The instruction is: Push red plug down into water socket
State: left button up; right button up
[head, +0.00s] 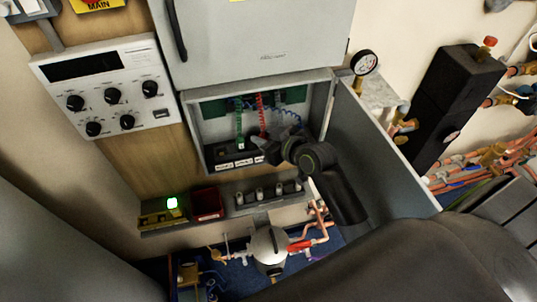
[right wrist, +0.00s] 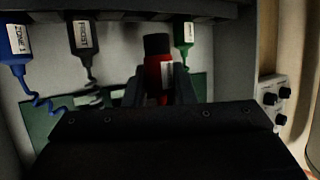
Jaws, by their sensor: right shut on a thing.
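The red plug (right wrist: 153,76) has a dark end and a white label. It sits between the fingers of my right gripper (right wrist: 158,92), which is shut on it. In the head view my right gripper (head: 265,148) is inside the open cabinet, over the right part of the dark socket block (head: 222,157). The gripper hides the plug there; its red coiled cord (head: 262,112) runs up from it. In the right wrist view the dark end points toward the block at the top; I cannot tell whether it is in a socket. The labels are too small to tell which socket is water.
A green plug (right wrist: 184,36) stands close beside the red one. A black plug (right wrist: 84,40) and a blue plug (right wrist: 17,45) are on the other side. The open cabinet door (head: 385,145) bounds the right.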

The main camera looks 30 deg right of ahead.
jog(key=shift+m+h, duration=0.4)
jog(key=shift+h, duration=0.1)
jog(key=w, duration=0.2)
jog(key=w+r, duration=0.1)
jog(key=w, duration=0.1)
jog(key=shift+d, duration=0.4)
jog(key=shift+f+b, duration=1.5)
jog(key=shift+b, duration=0.1)
jog(key=shift+r, duration=0.15)
jog(key=shift+f+p, duration=0.2)
jog(key=shift+p, duration=0.2)
jog(key=shift+f+b, duration=0.75)
jog(key=shift+f, duration=0.3)
jog(key=o, duration=1)
jog(key=shift+o, duration=0.2)
jog(key=shift+s+r, duration=0.1)
jog(key=shift+s, duration=0.05)
